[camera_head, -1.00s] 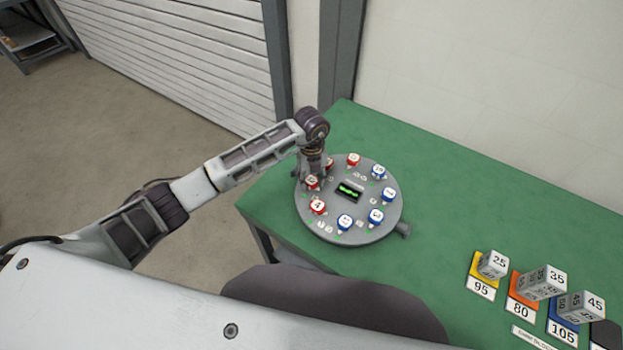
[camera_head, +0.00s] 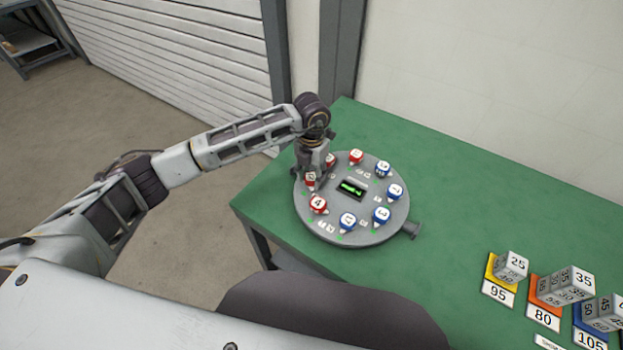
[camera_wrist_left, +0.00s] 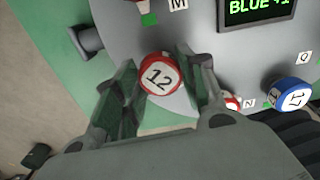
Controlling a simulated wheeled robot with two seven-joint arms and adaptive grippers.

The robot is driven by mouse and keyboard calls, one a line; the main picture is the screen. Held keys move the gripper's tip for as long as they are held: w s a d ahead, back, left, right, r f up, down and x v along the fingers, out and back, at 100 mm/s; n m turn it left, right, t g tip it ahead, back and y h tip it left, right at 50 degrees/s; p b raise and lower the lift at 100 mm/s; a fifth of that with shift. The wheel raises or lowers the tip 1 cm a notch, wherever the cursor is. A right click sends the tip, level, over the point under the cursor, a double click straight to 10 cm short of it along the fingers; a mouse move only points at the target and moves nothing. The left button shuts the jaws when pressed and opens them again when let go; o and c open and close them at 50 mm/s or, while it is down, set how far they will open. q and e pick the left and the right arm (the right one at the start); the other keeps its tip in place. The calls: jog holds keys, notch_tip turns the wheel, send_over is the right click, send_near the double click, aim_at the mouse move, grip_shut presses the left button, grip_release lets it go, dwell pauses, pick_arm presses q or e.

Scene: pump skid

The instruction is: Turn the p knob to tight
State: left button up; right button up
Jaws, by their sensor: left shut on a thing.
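A round grey panel (camera_head: 368,233) on the green table carries a ring of red and blue numbered knobs. My left gripper (camera_head: 312,176) reaches down over its left side. In the left wrist view its fingers (camera_wrist_left: 161,75) are shut on a red knob marked 12 (camera_wrist_left: 159,74), one finger on each side. The letter beside this knob is hidden, and I cannot make out a P label. Letter tags M (camera_wrist_left: 178,4), N (camera_wrist_left: 249,103) and Q (camera_wrist_left: 304,58) show nearby. A blue knob marked 17 (camera_wrist_left: 291,94) is close to Q. My right gripper is out of view.
A small display (camera_head: 352,188) in the panel's middle shows green text, partly readable as BLUE +1 in the wrist view. A stub (camera_head: 411,230) sticks out at the panel's right. Numbered grey blocks (camera_head: 512,266) on coloured cards stand at the table's right.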

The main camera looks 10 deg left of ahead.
aim_at(312, 176)
pick_arm(q)
jog(key=m+b, duration=0.4)
jog(key=shift+m+b, duration=0.5)
jog(key=shift+m, duration=0.3)
jog(key=shift+m+b, duration=0.4)
jog(key=shift+m, duration=0.5)
jog(key=shift+b, duration=0.3)
jog(key=shift+r, duration=0.1)
jog(key=o, duration=1)
jog(key=shift+r, duration=0.65)
notch_tip(312, 176, up, 11)
jog(key=shift+f, duration=0.2)
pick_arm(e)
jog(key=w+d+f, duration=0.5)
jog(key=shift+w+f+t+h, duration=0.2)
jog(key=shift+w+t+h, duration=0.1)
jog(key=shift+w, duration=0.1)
